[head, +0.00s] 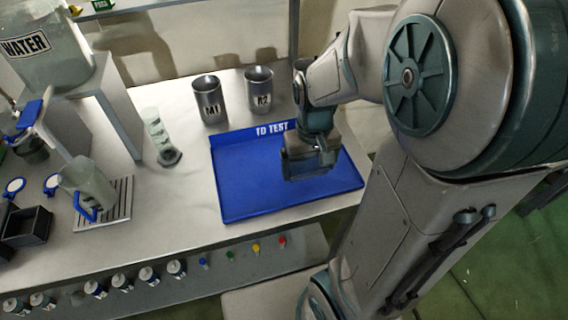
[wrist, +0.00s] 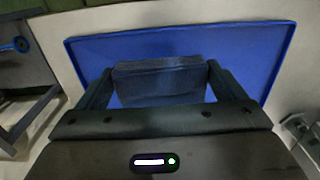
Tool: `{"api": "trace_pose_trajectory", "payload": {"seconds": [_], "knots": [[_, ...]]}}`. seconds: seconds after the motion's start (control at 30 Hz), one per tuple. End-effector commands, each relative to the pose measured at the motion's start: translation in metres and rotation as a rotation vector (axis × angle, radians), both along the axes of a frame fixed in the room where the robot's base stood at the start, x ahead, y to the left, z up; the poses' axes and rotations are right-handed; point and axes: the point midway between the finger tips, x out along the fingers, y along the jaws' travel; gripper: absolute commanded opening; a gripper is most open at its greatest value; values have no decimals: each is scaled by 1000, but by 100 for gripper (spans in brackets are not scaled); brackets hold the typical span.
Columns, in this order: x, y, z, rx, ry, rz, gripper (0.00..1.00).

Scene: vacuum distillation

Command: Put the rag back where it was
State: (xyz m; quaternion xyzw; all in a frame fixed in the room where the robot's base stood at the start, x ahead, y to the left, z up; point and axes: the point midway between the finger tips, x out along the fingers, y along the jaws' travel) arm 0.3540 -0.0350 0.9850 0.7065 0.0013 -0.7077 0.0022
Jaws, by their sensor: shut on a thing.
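My gripper (head: 312,158) is over the blue tray (head: 250,200), which is marked "TO TEST". In the wrist view, a folded dark blue-grey rag (wrist: 158,82) sits between my two fingers, and my gripper is shut on it. The tray's blue surface (wrist: 90,50) shows beyond and around the rag. I cannot tell whether the rag touches the tray. In the head view the gripper largely hides the rag.
Metal cups M1 (head: 209,100) and R2 (head: 259,90) stand behind the tray. A clear cylinder (head: 156,134) stands to its left. A beaker (head: 86,188) is on a ribbed plate farther left. A WATER container (head: 45,50) sits on a raised stand.

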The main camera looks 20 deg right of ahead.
Motion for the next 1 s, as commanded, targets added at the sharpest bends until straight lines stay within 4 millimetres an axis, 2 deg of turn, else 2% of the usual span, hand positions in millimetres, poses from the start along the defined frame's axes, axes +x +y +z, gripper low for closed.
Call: {"api": "trace_pose_trajectory", "payload": {"seconds": [0.2,0.43,0.63,0.83,1.0], "knots": [[30,18,-22,-1,4,-1,65],[57,31,-39,-1,1,-5,65],[63,35,-47,0,1,-6,65],[63,35,-74,-1,3,-6,65],[63,35,-84,0,0,-5,65]]}}
